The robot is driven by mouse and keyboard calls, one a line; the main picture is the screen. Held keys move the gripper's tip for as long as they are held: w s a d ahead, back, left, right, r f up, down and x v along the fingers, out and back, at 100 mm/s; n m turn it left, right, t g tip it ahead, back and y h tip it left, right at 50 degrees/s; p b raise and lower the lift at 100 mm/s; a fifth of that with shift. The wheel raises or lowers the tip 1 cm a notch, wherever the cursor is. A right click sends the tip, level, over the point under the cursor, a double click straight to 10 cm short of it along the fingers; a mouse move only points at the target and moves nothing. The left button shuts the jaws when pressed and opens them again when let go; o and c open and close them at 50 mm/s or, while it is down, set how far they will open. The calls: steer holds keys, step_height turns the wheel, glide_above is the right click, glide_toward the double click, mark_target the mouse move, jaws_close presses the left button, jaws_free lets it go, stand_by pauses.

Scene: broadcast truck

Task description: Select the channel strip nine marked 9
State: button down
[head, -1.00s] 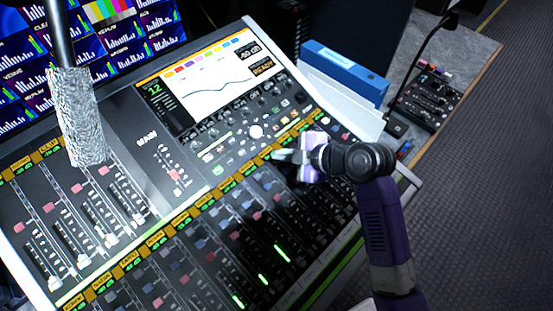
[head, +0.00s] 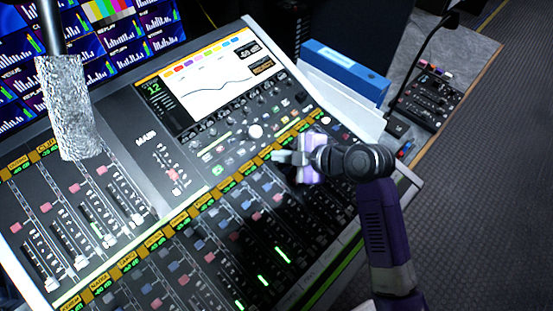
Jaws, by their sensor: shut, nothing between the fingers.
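The mixing console (head: 235,185) fills the middle of the head view, tilted, with rows of channel strips. Orange label bars with green readouts top the strips; the labels are too small to read, so I cannot tell which strip is marked 9. The console screen (head: 208,82) shows a curve and a green 12 at its left. My gripper (head: 275,156) is shut and empty. Its tips point left, over the upper strips near the orange label row below the screen. I cannot tell whether they touch the panel. The gripper and wrist hide some strips at the right.
A grey fuzzy microphone (head: 75,108) hangs over the left faders. Monitors (head: 95,45) stand behind. A small black control box (head: 432,100) sits on the side desk. Floor is open at right.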

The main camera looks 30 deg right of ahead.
steer(key=shift+f+b, duration=0.35)
steer(key=shift+f, duration=0.05)
stand_by(0.4)
steer(key=shift+r, duration=0.2)
steer(key=shift+r+p, duration=0.65)
steer(key=shift+r, duration=0.1)
steer(key=r+p, duration=0.2)
steer(key=r, duration=0.1)
steer(key=r+p, duration=0.1)
steer(key=p, duration=0.1)
steer(key=shift+s+d+r, duration=0.1)
steer(key=shift+s+r, duration=0.3)
stand_by(0.7)
